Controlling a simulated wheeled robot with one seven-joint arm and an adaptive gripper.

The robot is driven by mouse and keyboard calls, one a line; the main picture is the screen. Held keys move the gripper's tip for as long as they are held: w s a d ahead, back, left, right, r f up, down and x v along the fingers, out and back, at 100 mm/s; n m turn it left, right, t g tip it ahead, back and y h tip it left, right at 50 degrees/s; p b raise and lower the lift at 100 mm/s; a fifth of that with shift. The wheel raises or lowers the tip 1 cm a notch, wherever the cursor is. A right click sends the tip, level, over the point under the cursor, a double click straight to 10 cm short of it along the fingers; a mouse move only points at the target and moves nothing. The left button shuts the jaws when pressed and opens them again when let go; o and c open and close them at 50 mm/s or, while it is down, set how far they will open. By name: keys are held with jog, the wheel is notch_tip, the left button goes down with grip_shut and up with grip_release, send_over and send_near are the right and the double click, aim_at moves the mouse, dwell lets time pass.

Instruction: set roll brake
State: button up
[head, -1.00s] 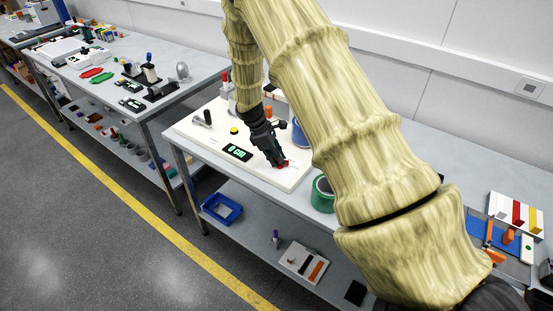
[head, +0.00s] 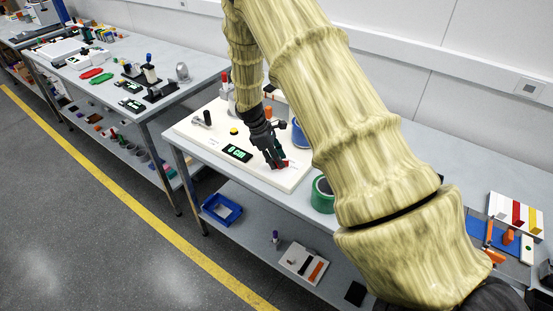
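A pale board (head: 215,142) lies on the bench and carries a dark display with green characters (head: 237,153), a yellow button (head: 234,131) and a black knob (head: 206,117). A small red part (head: 284,164) sits near the board's right end; I take it for the brake lever, but its shape is too small to tell. My gripper (head: 276,165) points down at the board, right beside the red part. Its fingers are dark and partly overlap it. I cannot tell whether they touch it or how far apart they are.
A green roll (head: 322,195) stands right of the board, and a blue roll (head: 299,134) stands behind it, partly hidden by my arm. A blue bin (head: 222,209) is on the lower shelf. Another bench (head: 150,108) with devices stands at the left.

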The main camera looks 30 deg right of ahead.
jog(key=v, duration=1.1)
jog(key=shift+r, duration=0.4)
jog(key=shift+w, duration=0.1)
